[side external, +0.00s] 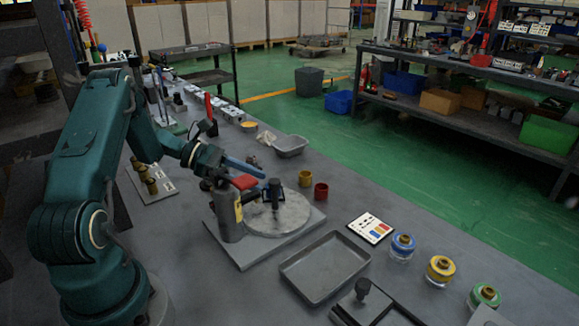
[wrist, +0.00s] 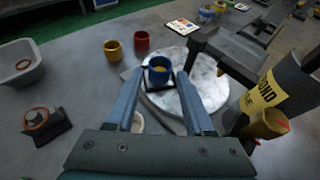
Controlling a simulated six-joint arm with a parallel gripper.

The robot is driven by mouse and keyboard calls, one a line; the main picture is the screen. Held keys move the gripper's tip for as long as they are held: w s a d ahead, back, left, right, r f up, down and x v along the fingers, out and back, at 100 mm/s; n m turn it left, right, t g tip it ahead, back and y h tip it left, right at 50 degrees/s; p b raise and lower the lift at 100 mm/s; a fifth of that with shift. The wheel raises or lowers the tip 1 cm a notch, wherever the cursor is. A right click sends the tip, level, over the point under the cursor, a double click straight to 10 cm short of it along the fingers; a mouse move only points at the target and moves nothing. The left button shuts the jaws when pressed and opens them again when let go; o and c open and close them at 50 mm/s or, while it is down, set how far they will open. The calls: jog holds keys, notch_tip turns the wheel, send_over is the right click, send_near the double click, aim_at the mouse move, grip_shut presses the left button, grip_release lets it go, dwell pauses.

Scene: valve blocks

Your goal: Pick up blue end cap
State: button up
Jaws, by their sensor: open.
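The blue end cap (wrist: 159,71), cup-shaped with something orange inside, sits in a dark holder on the round pale plate (wrist: 205,85). In the side view it is small and partly hidden near my fingertips. My gripper (wrist: 159,80) is open, with its two blue-grey fingers reaching toward the cap. In the wrist view the cap appears between the fingertips, and I cannot tell whether they touch it. In the side view my gripper (side external: 262,170) reaches over the plate from the left.
A yellow cup (side external: 305,178) and a red cup (side external: 321,192) stand behind the plate. A grey post with a yellow label (wrist: 265,90) stands close on the right in the wrist view. An empty grey tray (side external: 324,268) lies in front. Blue (side external: 403,243), yellow and green-topped pieces stand at right.

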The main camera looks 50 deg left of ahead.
jog(key=shift+x, duration=2.05)
grip_shut()
